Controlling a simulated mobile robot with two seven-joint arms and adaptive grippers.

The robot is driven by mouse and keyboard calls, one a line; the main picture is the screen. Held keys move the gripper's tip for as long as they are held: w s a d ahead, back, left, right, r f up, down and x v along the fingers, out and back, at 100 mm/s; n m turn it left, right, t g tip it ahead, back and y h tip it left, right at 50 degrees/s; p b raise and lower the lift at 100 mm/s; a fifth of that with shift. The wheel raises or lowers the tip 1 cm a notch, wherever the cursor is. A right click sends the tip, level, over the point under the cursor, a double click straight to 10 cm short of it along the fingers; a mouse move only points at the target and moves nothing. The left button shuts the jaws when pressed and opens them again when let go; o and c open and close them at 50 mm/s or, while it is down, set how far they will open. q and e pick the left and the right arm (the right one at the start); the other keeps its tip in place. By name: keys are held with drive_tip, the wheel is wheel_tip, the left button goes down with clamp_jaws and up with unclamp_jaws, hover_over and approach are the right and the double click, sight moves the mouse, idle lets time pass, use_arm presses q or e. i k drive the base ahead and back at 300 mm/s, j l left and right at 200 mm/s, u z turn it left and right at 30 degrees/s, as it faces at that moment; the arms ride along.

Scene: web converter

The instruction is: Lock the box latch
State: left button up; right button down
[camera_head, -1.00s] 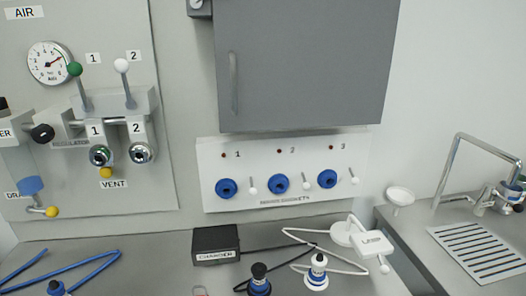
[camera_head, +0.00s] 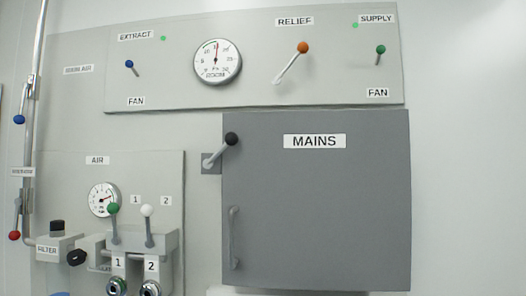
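A grey box (camera_head: 330,205) labelled MAINS hangs on the wall right of the middle, with its door closed flush as far as I can see. A vertical bar handle (camera_head: 234,238) is on the left side of its door. A latch lever (camera_head: 219,152) with a black ball knob sits at the box's upper left edge. It slants up to the right from a small grey plate on the wall, and its knob overlaps the door's edge. Neither of my grippers is in view.
Above the box is a panel with a room gauge (camera_head: 215,63), an orange-knobbed relief lever (camera_head: 292,62) and fan levers. At lower left is an air panel with a gauge (camera_head: 104,199) and two levers, green-knobbed (camera_head: 114,223) and white-knobbed (camera_head: 149,226). The wall right of the box is bare.

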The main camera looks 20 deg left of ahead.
sight(231, 139)
drive_tip(key=l+u, duration=1.05)
